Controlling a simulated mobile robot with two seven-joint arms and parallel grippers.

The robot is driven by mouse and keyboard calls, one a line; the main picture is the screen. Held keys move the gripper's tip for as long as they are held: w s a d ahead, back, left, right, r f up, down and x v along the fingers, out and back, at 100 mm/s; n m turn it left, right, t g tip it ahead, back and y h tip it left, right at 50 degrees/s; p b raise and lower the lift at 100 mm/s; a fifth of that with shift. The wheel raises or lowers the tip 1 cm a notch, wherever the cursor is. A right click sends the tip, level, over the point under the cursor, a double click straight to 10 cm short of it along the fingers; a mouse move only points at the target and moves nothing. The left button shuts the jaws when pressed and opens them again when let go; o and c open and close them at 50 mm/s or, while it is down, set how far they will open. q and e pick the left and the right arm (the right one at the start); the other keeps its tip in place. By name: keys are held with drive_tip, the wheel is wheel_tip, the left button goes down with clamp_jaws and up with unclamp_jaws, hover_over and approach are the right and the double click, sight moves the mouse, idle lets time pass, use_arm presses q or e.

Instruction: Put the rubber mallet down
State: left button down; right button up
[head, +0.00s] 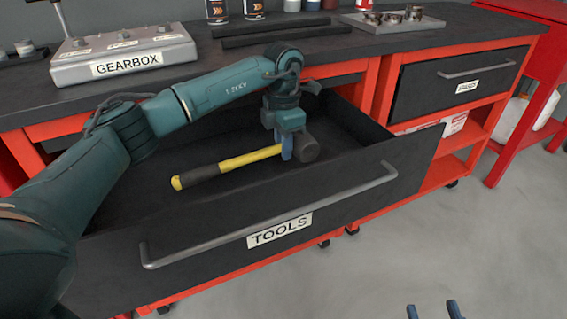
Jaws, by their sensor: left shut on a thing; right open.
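The fingers partly cover the handle there. I cannot tell whether the mallet touches the drawer floor. My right gripper (434,311) shows only as two blue fingertips at the bottom edge, apart and empty, over the floor.
The workbench top (330,50) behind holds a GEARBOX box (125,55), dark bars (275,38), bottles and a metal tray (392,22) with parts. A closed drawer (465,80) is at right. The drawer's long handle (275,215) runs along its front. Grey floor at lower right is clear.

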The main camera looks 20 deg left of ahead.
sight(283, 171)
use_arm(q)
drive_tip(key=shift+f+b, duration=0.5)
drive_tip(key=shift+f, duration=1.6)
use_arm(e)
drive_tip(key=shift+s+a+n+y, duration=0.1)
drive_tip(key=shift+a+n+y, duration=0.2)
drive_tip(key=shift+y, duration=0.1)
use_arm(q)
drive_tip(key=shift+f, duration=0.15)
drive_tip(key=c, duration=1.3)
unclamp_jaws()
drive_tip(key=shift+o, duration=0.2)
drive_tip(key=shift+r, duration=0.5)
wheel_tip(283, 171, up, 11)
drive_tip(key=p, duration=0.3)
drive_tip(key=shift+r, duration=0.1)
use_arm(e)
drive_tip(key=shift+d+m+g+h, duration=0.7)
drive_tip(key=shift+m+h, duration=0.1)
drive_tip(key=shift+h, duration=0.3)
